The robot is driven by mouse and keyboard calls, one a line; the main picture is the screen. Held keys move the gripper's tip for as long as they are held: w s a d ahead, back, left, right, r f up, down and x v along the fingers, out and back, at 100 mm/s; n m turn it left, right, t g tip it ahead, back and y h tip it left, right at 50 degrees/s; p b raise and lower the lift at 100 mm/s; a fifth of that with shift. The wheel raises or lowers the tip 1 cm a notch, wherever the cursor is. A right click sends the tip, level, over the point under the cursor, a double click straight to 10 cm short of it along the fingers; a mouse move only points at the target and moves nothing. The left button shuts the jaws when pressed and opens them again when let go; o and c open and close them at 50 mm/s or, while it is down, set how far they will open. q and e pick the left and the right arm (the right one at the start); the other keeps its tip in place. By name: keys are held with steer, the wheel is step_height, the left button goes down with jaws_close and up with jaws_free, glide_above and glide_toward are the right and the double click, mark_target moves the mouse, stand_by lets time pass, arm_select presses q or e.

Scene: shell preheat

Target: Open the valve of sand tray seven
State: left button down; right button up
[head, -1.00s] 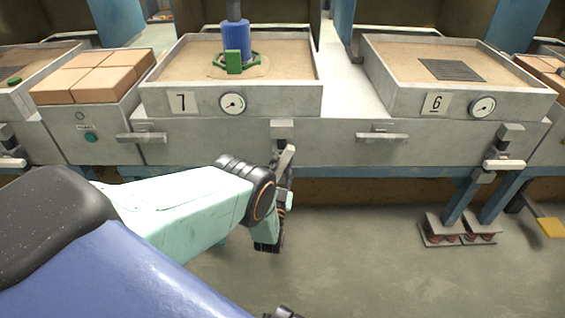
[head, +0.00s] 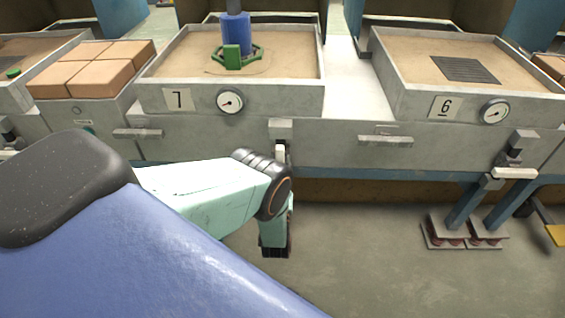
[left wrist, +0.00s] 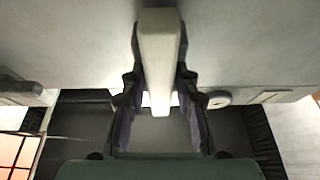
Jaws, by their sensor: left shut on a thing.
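Sand tray seven (head: 190,117), marked with a 7 plate, stands at the upper middle of the head view. Its valve (head: 281,129) is a grey block under the front wall, with a pale lever handle (head: 280,152) pointing roughly straight out towards me. In the left wrist view the pale handle (left wrist: 160,85) runs between the two dark fingers of my left gripper (left wrist: 160,50), which is shut on it. In the head view my left wrist hides most of the fingers and the lower handle. My right gripper is not in view.
Tray six (head: 400,105) stands to the right, its pale valve handle (head: 514,173) lying crosswise. A green ring and blue cylinder (head: 236,35) are in tray seven's sand. Bricks (head: 95,70) lie at left. The floor (head: 370,260) below is clear.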

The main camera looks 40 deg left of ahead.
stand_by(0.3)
arm_select(q)
steer(key=c, duration=1.2)
jaws_free()
steer(key=shift+o, duration=0.2)
steer(key=v, duration=0.7)
steer(key=shift+s, duration=0.2)
steer(key=shift+d+f, duration=0.15)
